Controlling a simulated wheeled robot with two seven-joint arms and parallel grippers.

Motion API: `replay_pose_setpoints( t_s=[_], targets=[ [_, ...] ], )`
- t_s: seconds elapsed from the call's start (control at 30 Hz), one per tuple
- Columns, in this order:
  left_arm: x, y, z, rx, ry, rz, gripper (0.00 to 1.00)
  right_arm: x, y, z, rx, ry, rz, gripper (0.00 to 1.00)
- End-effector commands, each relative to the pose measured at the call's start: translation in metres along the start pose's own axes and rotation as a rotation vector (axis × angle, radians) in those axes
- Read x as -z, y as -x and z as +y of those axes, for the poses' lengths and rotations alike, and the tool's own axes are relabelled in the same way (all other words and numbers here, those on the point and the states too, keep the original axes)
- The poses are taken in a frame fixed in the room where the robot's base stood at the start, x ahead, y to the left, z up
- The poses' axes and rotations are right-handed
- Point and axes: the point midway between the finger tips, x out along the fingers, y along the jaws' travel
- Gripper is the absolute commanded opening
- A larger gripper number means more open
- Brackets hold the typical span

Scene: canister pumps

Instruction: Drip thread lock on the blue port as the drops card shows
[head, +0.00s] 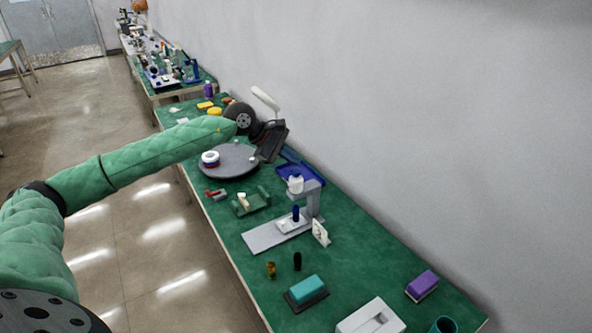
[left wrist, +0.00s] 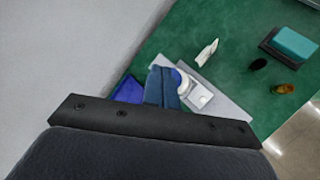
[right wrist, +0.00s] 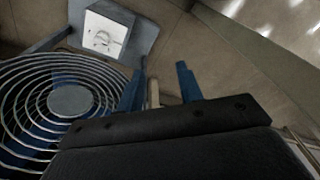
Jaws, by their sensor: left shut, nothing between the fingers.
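My left gripper (head: 272,142) is above the far side of the bench, beyond the grey stand (head: 312,200). In the left wrist view its blue fingers (left wrist: 163,85) are together and empty, covering part of the stand. My right gripper (right wrist: 160,85) is open, away from the bench.
A grey round turntable (head: 228,162) carries a white, red and blue ring. A blue tray (head: 300,174), a green holder (head: 250,202), a teal block (head: 307,288) and a purple block (head: 422,285) lie on the green bench. A wire fan grille (right wrist: 70,100) is left of my right gripper.

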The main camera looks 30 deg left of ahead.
Motion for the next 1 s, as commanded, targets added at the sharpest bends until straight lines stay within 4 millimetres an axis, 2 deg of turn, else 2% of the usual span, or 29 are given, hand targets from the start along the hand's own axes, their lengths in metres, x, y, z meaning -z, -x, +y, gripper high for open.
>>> replay_pose_setpoints(
  t_s=[0.6, 1.0],
  targets=[
    [0.004, -0.006, -0.005, -0.001, 0.0, 0.0, 0.0, -0.002, -0.016, 0.001, 0.0, 0.0, 0.0, 0.36],
    [0.004, -0.006, -0.004, 0.0, 0.0, 0.0, 0.0, -0.002, -0.016, 0.0, 0.0, 0.0, 0.0, 0.36]
  ],
)
